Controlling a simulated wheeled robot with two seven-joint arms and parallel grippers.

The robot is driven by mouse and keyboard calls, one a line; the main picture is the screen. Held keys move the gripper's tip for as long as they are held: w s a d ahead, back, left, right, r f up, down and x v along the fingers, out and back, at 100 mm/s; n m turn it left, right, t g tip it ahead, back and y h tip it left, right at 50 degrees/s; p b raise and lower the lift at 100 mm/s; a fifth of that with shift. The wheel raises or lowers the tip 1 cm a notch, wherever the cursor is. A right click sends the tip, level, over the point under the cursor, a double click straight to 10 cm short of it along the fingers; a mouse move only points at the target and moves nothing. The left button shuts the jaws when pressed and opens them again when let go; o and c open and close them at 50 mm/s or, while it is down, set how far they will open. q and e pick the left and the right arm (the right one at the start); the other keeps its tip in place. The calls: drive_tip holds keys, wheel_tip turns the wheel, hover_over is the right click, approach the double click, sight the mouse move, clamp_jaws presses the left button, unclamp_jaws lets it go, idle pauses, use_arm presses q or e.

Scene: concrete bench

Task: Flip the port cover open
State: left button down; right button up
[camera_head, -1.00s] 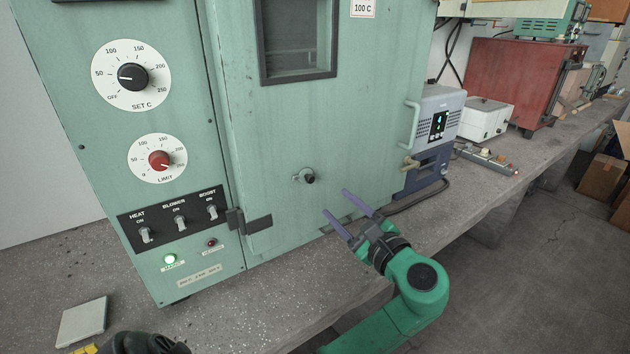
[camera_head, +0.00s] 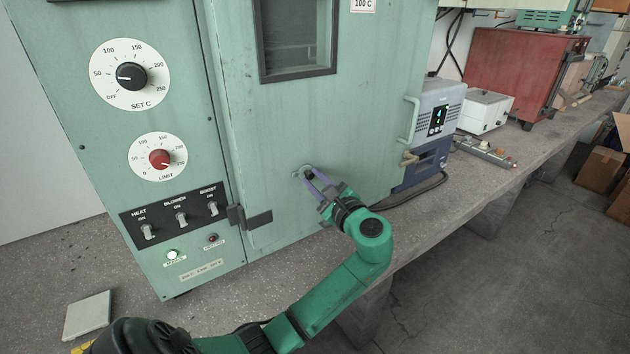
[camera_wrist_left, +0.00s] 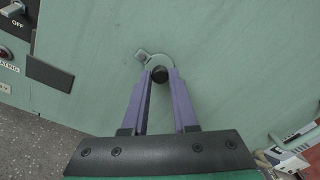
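The port cover (camera_head: 310,174) is a small round piece with a dark knob, low on the pale green oven door. In the left wrist view a pale metal ring with a small hinge tab at its upper left surrounds the area behind the black knob (camera_wrist_left: 159,75). My left gripper (camera_head: 309,174) has its purple fingertips at the cover and partly hides it in the head view. In the left wrist view the fingertips (camera_wrist_left: 160,77) lie on either side of the knob. I cannot tell whether they touch or grip it. My right gripper is not in view.
The oven door (camera_head: 270,120) stands flat behind the cover, with a dark latch (camera_head: 250,217) at its lower left. Dials and switches (camera_head: 180,220) fill the left panel. A door handle (camera_head: 410,120) is at the right. The concrete bench (camera_head: 270,290) is clear in front.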

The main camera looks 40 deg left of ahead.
use_arm(q)
drive_tip(key=shift+n+b, duration=0.6)
drive_tip(key=shift+n, duration=0.3)
drive_tip(key=shift+r+n+b, duration=0.1)
drive_tip(key=shift+n+b, duration=0.3)
drive_tip(key=shift+n, duration=0.2)
drive_tip(key=shift+r, duration=0.3)
drive_tip(key=c, duration=0.7)
unclamp_jaws()
